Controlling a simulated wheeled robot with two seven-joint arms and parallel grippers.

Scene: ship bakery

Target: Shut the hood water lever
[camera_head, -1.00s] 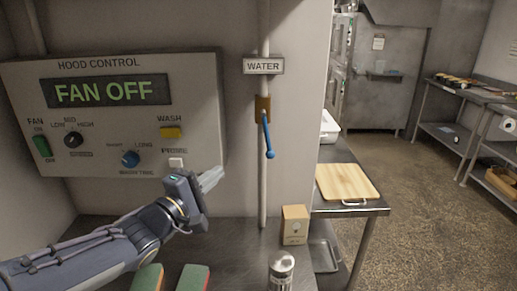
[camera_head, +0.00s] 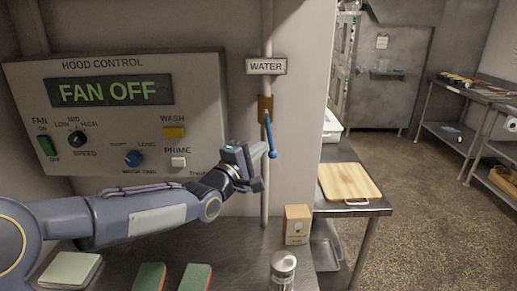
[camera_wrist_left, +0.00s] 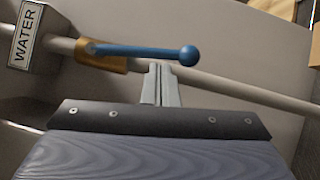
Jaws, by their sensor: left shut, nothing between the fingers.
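The hood water lever (camera_head: 270,136) is blue with a ball end and hangs down from a brass valve (camera_head: 265,104) on the vertical pipe, under the WATER sign (camera_head: 265,66). The lever also shows in the left wrist view (camera_wrist_left: 150,51), with its ball end to the right, beside the valve (camera_wrist_left: 100,56). My left gripper (camera_head: 262,150) is shut and empty, its fingertips close to the lever's lower end. In the left wrist view the closed fingers (camera_wrist_left: 161,72) point at the lever near its ball; I cannot tell whether they touch it. My right gripper is not in view.
The hood control panel (camera_head: 120,118) reads FAN OFF on the wall at left. A small cardboard box (camera_head: 297,225) and a metal-topped shaker (camera_head: 284,268) stand on the counter below. A wooden board (camera_head: 348,182) lies on the table at right.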

